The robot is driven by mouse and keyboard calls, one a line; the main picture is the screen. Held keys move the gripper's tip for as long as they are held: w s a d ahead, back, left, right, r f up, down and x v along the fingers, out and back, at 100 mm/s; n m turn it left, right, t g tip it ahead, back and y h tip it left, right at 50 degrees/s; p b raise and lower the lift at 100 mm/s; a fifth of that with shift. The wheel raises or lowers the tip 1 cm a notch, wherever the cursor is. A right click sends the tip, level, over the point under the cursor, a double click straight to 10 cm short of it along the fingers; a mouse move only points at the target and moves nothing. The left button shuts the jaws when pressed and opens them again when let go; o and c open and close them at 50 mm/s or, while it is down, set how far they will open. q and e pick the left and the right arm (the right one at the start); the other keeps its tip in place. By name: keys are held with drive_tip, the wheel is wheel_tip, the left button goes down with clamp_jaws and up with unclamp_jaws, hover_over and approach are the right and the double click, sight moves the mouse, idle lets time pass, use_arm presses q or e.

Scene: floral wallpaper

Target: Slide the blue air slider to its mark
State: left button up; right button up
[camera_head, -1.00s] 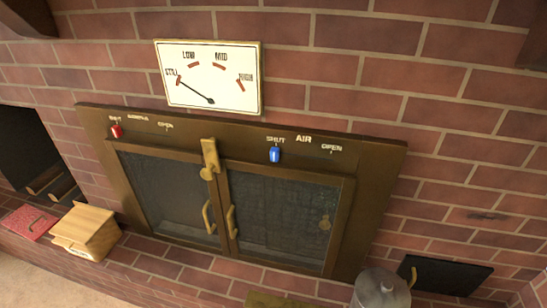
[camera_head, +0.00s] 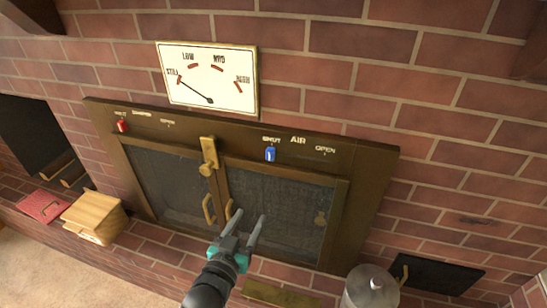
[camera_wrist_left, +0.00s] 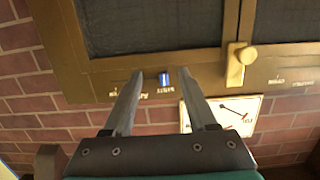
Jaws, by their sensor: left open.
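The blue air slider (camera_head: 270,154) sits on the brass-brown top rail of the stove front, just below the word SHUT. The AIR scale runs right from there to OPEN (camera_head: 325,150). My left gripper (camera_head: 250,218) is in front of the glass doors, lower than the slider, open and empty. In the left wrist view the picture is turned over, and the blue slider (camera_wrist_left: 165,79) shows beyond and between the open fingers (camera_wrist_left: 163,85), apart from them. My right gripper is not in view.
A red slider (camera_head: 122,126) sits at the left of the rail. A latch (camera_head: 208,155) and door handles stick out at the middle. A dial (camera_head: 207,76) hangs above, its needle toward STILL. A wooden box (camera_head: 93,216) and a metal canister (camera_head: 370,290) stand on the ledge.

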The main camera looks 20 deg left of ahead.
use_arm(q)
drive_tip(key=t, duration=0.2)
approach(269, 154)
drive_tip(key=w+b, duration=0.1)
drive_tip(key=w, duration=0.3)
drive_tip(key=w+b, duration=0.1)
drive_tip(key=w, duration=0.4)
drive_tip(key=shift+d+r+b, duration=0.2)
drive_tip(key=shift+b, duration=0.1)
drive_tip(key=shift+c, duration=0.4)
clamp_jaws()
idle(0.8)
